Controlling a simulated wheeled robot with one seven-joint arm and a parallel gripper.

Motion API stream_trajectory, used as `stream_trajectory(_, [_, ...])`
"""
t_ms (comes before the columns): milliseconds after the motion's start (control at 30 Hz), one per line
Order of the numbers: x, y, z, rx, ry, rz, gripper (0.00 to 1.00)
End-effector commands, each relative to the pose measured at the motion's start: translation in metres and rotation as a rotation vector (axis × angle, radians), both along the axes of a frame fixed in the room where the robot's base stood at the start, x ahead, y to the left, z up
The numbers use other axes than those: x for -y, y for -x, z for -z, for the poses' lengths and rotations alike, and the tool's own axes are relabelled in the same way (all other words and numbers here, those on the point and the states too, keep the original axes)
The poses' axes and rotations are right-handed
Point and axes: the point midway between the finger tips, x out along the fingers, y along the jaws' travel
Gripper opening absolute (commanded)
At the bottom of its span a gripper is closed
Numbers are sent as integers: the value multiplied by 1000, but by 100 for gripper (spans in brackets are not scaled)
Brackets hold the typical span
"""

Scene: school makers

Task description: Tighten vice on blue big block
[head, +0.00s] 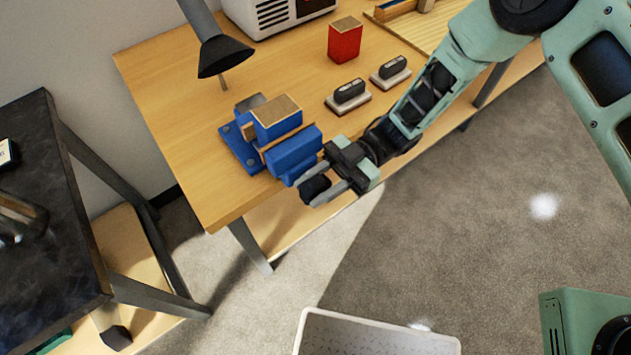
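The blue vice (291,157) is fixed at the near left edge of the wooden workbench. A big blue block (277,124) with a bare wood top stands upright between its jaws. I cannot tell whether the jaws press on it from both sides. My gripper (312,194) is at the front of the vice, just past the bench edge. Its two fingers are apart, one on each side of a dark knob-like part (314,187), apparently the vice handle. Whether the fingers touch it is unclear. The vice screw is mostly hidden.
A dark lamp (223,54) hangs behind the vice. A dark table (60,240) stands left.

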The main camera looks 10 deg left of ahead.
Motion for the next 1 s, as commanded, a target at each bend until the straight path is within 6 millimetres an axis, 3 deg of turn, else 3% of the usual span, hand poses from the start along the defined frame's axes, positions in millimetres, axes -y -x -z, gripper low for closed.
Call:
stream_trajectory(300, [-2,2,0,-1,1,1,34])
stream_trajectory(433, [-2,2,0,-1,1,1,2])
stream_trajectory(1000, [-1,1,8,-132,-112,2,2])
